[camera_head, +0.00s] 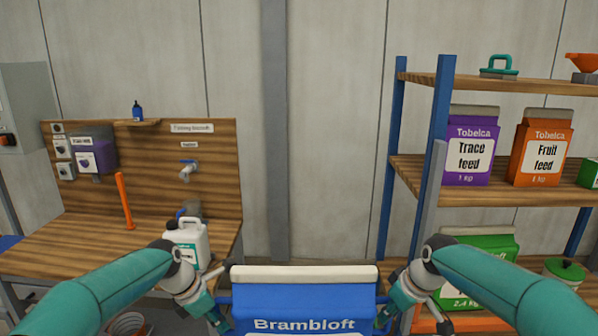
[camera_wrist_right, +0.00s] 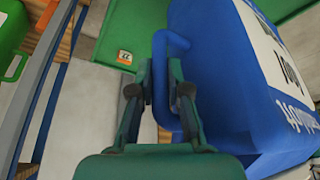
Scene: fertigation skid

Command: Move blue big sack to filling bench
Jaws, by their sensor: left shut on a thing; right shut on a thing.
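The blue big sack (camera_head: 305,305), labelled Brambloft with a white top edge, hangs upright at the bottom centre of the head view; its lower part is cut off. My left gripper (camera_head: 222,322) is at its left side, shut on it; the exact grip is hard to see. My right gripper (camera_head: 386,314) is shut on the sack's right side. In the right wrist view my right gripper's fingers (camera_wrist_right: 160,85) are around the blue loop handle of the sack (camera_wrist_right: 215,75). The wooden filling bench (camera_head: 70,243) stands at the left against the wall.
A white jug (camera_head: 188,241) stands at the bench's right front, and an orange upright stick (camera_head: 124,200) is further left. A tap (camera_head: 188,170) is on the backboard. A shelf rack (camera_head: 398,165) with purple, orange and green packs stands right. The bench's left top is clear.

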